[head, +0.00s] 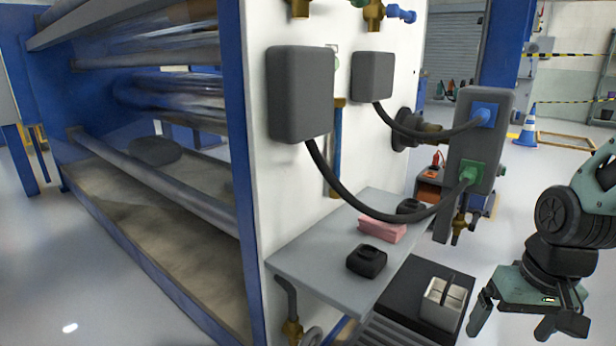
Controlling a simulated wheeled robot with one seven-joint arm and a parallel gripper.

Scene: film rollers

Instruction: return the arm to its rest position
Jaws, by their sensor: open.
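My gripper (512,335) is at the lower right of the head view, at the end of my green and black arm. Its two fingers point down and stand apart, with nothing visible between them. The tips are near or past the bottom edge of the view. It hangs to the right of a small light box with compartments (443,302) and appears clear of it.
A grey shelf (320,262) juts from the machine's white panel (255,60). A pink block (382,229) and a black object (366,261) lie on it. Cables loop to a grey box (478,140) with blue and green plugs. Open floor and a cone (527,127) lie behind.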

